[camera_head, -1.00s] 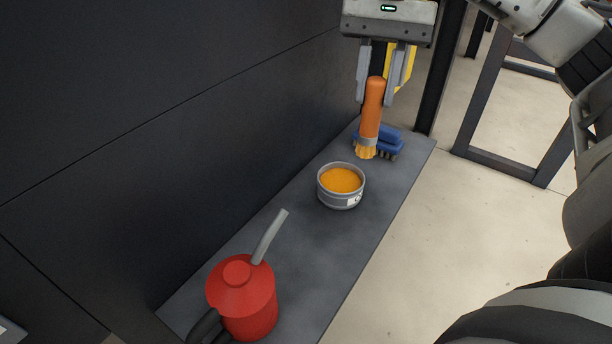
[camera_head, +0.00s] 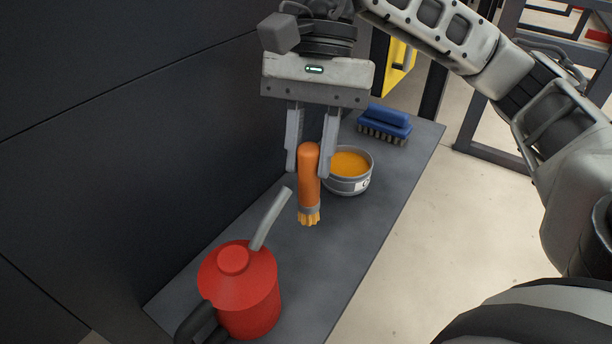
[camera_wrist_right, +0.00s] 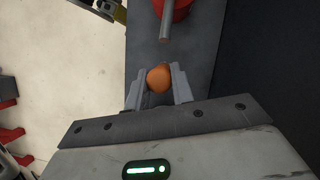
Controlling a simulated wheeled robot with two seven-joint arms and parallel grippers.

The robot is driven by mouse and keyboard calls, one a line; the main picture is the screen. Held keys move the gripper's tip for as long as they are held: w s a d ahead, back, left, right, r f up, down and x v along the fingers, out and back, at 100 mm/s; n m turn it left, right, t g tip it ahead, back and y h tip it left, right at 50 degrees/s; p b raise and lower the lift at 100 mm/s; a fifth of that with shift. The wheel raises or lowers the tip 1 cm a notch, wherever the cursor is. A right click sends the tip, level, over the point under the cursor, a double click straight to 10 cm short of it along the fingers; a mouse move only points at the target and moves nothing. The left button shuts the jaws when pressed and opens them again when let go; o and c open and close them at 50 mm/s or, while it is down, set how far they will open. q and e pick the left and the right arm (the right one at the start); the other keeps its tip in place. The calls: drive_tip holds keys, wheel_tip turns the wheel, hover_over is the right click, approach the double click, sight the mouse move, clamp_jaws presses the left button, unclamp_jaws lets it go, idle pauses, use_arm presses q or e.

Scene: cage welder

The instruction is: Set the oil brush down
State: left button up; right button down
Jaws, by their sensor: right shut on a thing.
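The oil brush (camera_head: 308,180) has an orange handle, a grey band and yellow bristles pointing down. My right gripper (camera_head: 309,168) is shut on its handle and holds it roughly upright between the oil can and the tin. In the right wrist view the round orange handle end (camera_wrist_right: 158,78) sits between the two fingers (camera_wrist_right: 160,85). Whether the bristles touch the shelf (camera_head: 300,265) cannot be told. My left gripper is not in view.
A grey tin of orange-yellow oil (camera_head: 349,172) stands just right of the brush. A red oil can (camera_head: 240,290) with a grey spout stands in front. A blue scrubbing brush (camera_head: 385,122) lies at the back. A dark wall (camera_head: 120,130) borders the shelf's left side.

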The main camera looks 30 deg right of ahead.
sight(304, 198)
drive_tip(key=shift+w+d+x, duration=0.1)
drive_tip(key=shift+w+x, duration=0.05)
drive_tip(key=shift+x, duration=0.9)
drive_tip(key=shift+w+d+x, duration=0.15)
drive_tip(key=shift+x, duration=0.85)
drive_tip(key=c, duration=1.2)
unclamp_jaws()
drive_tip(key=shift+f, duration=0.2)
drive_tip(key=shift+r, duration=0.1)
drive_tip(key=v, duration=1.2)
drive_tip(key=shift+p, duration=0.35)
drive_tip(key=shift+a, duration=0.1)
